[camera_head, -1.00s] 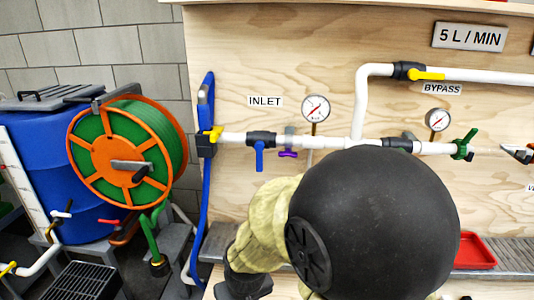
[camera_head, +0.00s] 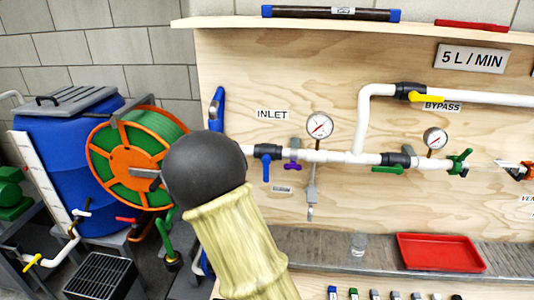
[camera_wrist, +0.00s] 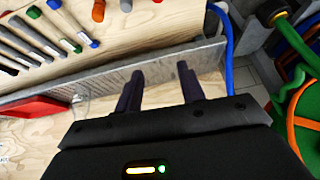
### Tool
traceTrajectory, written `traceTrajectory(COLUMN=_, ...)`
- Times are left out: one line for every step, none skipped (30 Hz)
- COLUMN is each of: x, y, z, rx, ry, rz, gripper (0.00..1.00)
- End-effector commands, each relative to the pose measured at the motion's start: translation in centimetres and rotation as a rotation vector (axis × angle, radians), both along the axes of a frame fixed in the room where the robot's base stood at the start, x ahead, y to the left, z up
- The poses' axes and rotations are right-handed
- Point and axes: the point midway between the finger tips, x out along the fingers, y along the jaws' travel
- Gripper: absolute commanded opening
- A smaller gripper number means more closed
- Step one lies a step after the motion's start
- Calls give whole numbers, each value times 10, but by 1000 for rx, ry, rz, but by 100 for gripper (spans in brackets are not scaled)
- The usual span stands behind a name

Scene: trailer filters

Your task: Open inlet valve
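The inlet valve (camera_head: 267,152) sits on the white pipe below the INLET label (camera_head: 272,115) in the head view. Its blue handle (camera_head: 266,171) hangs straight down, across the pipe. My gripper (camera_wrist: 160,76) shows in the wrist view with its two dark fingers apart and nothing between them. It points toward the metal ledge and plywood panel. The valve is not clearly visible in the wrist view, and the gripper itself is hidden in the head view, where my arm stands left of the valve and covers the pipe's left end.
A hose reel (camera_head: 135,160) and blue barrel (camera_head: 60,150) stand at the left. A purple-handled valve (camera_head: 292,167) and gauge (camera_head: 319,126) are close right of the inlet valve. A red tray (camera_head: 440,252) lies on the ledge. A blue hose (camera_wrist: 223,40) runs near my gripper.

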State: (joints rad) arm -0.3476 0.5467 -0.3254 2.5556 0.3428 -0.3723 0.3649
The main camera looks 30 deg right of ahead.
Motion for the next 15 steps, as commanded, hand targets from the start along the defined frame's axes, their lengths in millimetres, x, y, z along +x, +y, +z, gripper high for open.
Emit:
traceTrajectory(x=3, y=-7, z=12, rx=-41, ry=-26, rz=-36, gripper=39)
traceTrajectory(x=5, y=-12, z=15, rx=-66, ry=-51, rz=-60, gripper=39)
traceTrajectory(x=9, y=-19, z=20, rx=-101, ry=-88, rz=-88, gripper=39)
traceTrajectory(x=11, y=-25, z=24, rx=-129, ry=-115, rz=-109, gripper=39)
traceTrajectory(x=13, y=-31, z=29, rx=-157, ry=-147, rz=-127, gripper=39)
traceTrajectory(x=16, y=-38, z=36, rx=-197, ry=-189, rz=-145, gripper=39)
traceTrajectory(x=19, y=-43, z=43, rx=-228, ry=-224, rz=-157, gripper=39)
traceTrajectory(x=21, y=-48, z=50, rx=-259, ry=-260, rz=-165, gripper=39)
traceTrajectory(x=25, y=-54, z=61, rx=-300, ry=-310, rz=-173, gripper=39)
traceTrajectory(x=28, y=-58, z=70, rx=-332, ry=-349, rz=-175, gripper=39)
traceTrajectory(x=30, y=-62, z=80, rx=-364, ry=-390, rz=-176, gripper=39)
traceTrajectory(x=34, y=-65, z=93, rx=-406, ry=-447, rz=-170, gripper=39)
traceTrajectory(x=37, y=-68, z=105, rx=-435, ry=-491, rz=-162, gripper=39)
traceTrajectory(x=40, y=-69, z=116, rx=-465, ry=-538, rz=-152, gripper=39)
traceTrajectory(x=43, y=-70, z=132, rx=-503, ry=-597, rz=-134, gripper=39)
